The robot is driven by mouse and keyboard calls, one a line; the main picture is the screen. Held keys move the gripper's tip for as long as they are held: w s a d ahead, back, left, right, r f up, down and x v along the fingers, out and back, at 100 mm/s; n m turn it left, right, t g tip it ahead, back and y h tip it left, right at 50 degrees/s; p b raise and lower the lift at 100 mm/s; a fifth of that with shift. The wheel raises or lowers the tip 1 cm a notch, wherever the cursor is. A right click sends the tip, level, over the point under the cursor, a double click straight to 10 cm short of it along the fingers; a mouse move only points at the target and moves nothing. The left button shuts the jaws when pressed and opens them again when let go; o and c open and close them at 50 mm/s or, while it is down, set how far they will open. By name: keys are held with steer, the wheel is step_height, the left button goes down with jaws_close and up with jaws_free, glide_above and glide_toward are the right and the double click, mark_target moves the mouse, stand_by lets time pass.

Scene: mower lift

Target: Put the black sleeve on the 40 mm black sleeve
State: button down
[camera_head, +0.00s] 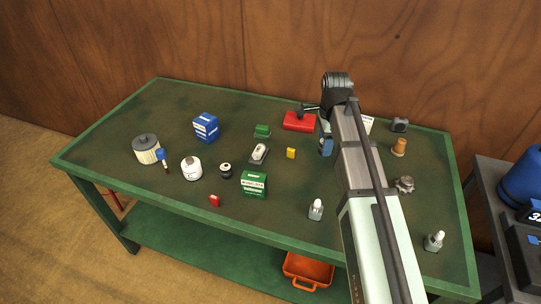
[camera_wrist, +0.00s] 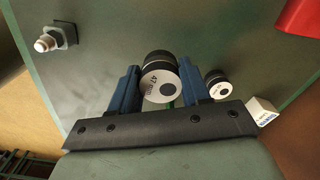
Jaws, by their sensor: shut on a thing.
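My gripper (camera_wrist: 160,95) is shut on a black sleeve (camera_wrist: 157,58), which sits between its two blue fingers in the wrist view. A second black sleeve (camera_wrist: 214,75) with a white face is just right of the right finger, apart from the held one. It looks smaller, and its lettering is too small to read. In the head view my gripper (camera_head: 325,143) is over the table's right half, and my arm hides both sleeves.
A red object (camera_head: 299,121) lies left of my gripper, and a white block (camera_wrist: 262,111) is near the second sleeve. A green box (camera_head: 253,184), a yellow block (camera_head: 291,153) and other parts are farther left on the green table (camera_head: 300,230).

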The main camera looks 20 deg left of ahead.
steer(key=s+a+r+n, duration=0.15)
steer(key=s+a, duration=0.25)
steer(key=a, duration=0.5)
steer(key=s+a+r+n, duration=0.15)
steer(key=s+a, duration=0.25)
steer(key=a, duration=0.4)
steer(key=s+a+n, duration=0.2)
steer(key=s+a, duration=0.2)
steer(key=a, duration=0.5)
steer(key=r+m, duration=0.1)
steer(key=r, duration=0.1)
glide_above(224, 167)
steer(key=shift+f+m, duration=0.8)
steer(key=shift+f, duration=1.75)
steer(key=shift+f+m, duration=0.8)
steer(key=shift+f, duration=1.7)
steer(key=shift+f, duration=0.15)
steer(key=c, duration=0.5)
jaws_free()
step_height(224, 167, up, 12)
steer(key=shift+r, duration=0.15)
